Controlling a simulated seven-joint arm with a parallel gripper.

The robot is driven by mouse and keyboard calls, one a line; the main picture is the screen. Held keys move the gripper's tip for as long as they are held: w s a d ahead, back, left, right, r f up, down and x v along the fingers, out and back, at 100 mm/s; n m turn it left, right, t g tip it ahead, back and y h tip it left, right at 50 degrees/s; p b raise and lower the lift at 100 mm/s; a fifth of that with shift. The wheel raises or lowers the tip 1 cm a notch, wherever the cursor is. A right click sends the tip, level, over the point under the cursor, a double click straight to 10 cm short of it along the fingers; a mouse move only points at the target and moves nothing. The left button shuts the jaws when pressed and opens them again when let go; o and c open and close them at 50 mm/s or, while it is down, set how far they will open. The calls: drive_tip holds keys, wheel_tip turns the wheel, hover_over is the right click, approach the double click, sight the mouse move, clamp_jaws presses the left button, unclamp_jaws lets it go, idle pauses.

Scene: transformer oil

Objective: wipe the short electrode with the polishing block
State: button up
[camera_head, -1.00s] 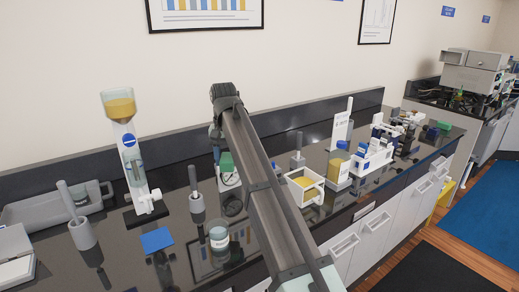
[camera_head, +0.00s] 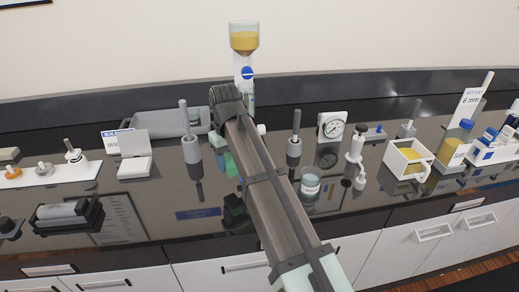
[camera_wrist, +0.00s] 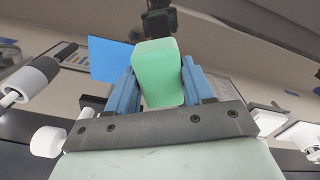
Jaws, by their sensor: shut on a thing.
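My gripper (camera_wrist: 158,82) is shut on a pale green polishing block (camera_wrist: 157,62), which stands between its blue fingers in the wrist view. In the head view my arm hides most of the gripper, and part of the green block (camera_head: 230,164) shows beside the arm, above the bench. A white plate (camera_head: 52,176) at the left carries several small fittings, one with an orange base (camera_head: 12,172). Grey rods in round holders stand at left of centre (camera_head: 191,150) and right of centre (camera_head: 294,150). I cannot tell which piece is the short electrode. The block appears apart from all these.
A dark cradle with a grey cylinder (camera_head: 65,212) lies at front left. A blue mat (camera_head: 197,213) and a dark block (camera_head: 236,212) lie near the front edge. A lidded jar (camera_head: 310,185), a gauge (camera_head: 333,125) and an oil cup (camera_head: 404,160) stand to the right.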

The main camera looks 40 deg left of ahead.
drive_tip(key=s+a+n, duration=0.1)
drive_tip(key=s+a, duration=0.3)
drive_tip(key=s, duration=0.1)
drive_tip(key=s+a+f+n, duration=0.1)
drive_tip(key=s+a, duration=0.3)
drive_tip(key=s, duration=0.1)
drive_tip(key=s+a+n, duration=0.1)
drive_tip(key=s+a, duration=0.3)
drive_tip(key=s, duration=0.1)
drive_tip(key=shift+s+f, duration=0.1)
drive_tip(key=shift+f, duration=0.3)
drive_tip(key=s+a+r, duration=0.4)
drive_tip(key=s+a, duration=1)
wheel_tip(320, 180, up, 4)
hover_over(40, 208)
drive_tip(key=shift+n, duration=0.4)
drive_tip(key=shift+w+d+f, duration=0.1)
drive_tip(key=shift+d+f, duration=0.05)
drive_tip(key=shift+f, duration=3.4)
drive_tip(key=shift+w+d+f, duration=0.1)
drive_tip(key=shift+f, duration=0.15)
drive_tip(key=shift+w+d+f, duration=0.2)
drive_tip(key=shift+w+d, duration=0.65)
drive_tip(key=shift+d, duration=0.05)
drive_tip(key=shift+c, duration=0.3)
drive_tip(key=shift+w+d, duration=1.55)
drive_tip(key=shift+s+a, duration=0.4)
drive_tip(key=shift+a, duration=0.15)
drive_tip(key=shift+s+a, duration=2.15)
wheel_tip(40, 208, up, 8)
